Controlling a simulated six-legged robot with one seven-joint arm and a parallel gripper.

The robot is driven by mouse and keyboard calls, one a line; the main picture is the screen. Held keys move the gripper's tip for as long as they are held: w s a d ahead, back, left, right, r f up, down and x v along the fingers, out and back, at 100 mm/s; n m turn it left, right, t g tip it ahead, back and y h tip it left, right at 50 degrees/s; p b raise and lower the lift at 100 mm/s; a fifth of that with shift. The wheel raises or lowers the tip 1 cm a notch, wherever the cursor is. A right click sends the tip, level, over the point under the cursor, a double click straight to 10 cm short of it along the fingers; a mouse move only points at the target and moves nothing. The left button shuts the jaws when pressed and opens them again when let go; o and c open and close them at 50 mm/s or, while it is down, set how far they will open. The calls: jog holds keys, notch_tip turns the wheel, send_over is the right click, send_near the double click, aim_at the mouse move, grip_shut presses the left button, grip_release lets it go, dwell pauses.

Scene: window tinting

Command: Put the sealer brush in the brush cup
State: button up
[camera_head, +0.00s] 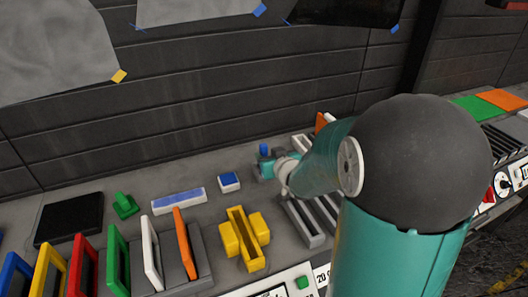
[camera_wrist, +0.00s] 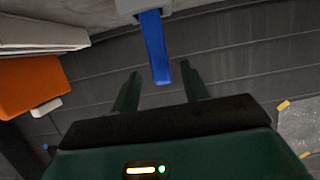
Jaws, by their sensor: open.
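A blue handle, which looks like the sealer brush (camera_wrist: 155,47), shows in the wrist view, with its other end in or against a pale grey part (camera_wrist: 150,5) at the top edge. That part may be the brush cup; most of it is out of frame. My gripper (camera_wrist: 161,72) is open, with one finger on each side of the blue handle and visible gaps to it. In the head view my gripper (camera_head: 268,166) is small, near the wall at the back of the bench, with a blue tip (camera_head: 264,149) just above it. The cup cannot be made out there.
A slotted grey rack (camera_head: 304,222) and an orange panel (camera_head: 323,121) stand close to my arm. A yellow holder (camera_head: 241,240), a blue-topped block (camera_head: 229,181), a pale blue bar (camera_head: 178,201) and upright coloured frames are to the left. The dark wall (camera_head: 230,100) is behind.

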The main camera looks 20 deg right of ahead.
jog(key=s+a+r+g, duration=0.3)
jog(key=s+a, duration=0.1)
jog(key=s, duration=0.5)
jog(key=s+a+r+g, duration=0.2)
jog(key=s+a, duration=0.2)
jog(key=s, duration=0.5)
jog(key=s+a+r+g, duration=0.3)
jog(key=s, duration=0.6)
jog(key=shift+a+r+g, duration=0.3)
jog(key=shift+a, duration=0.1)
jog(key=shift+s, duration=0.1)
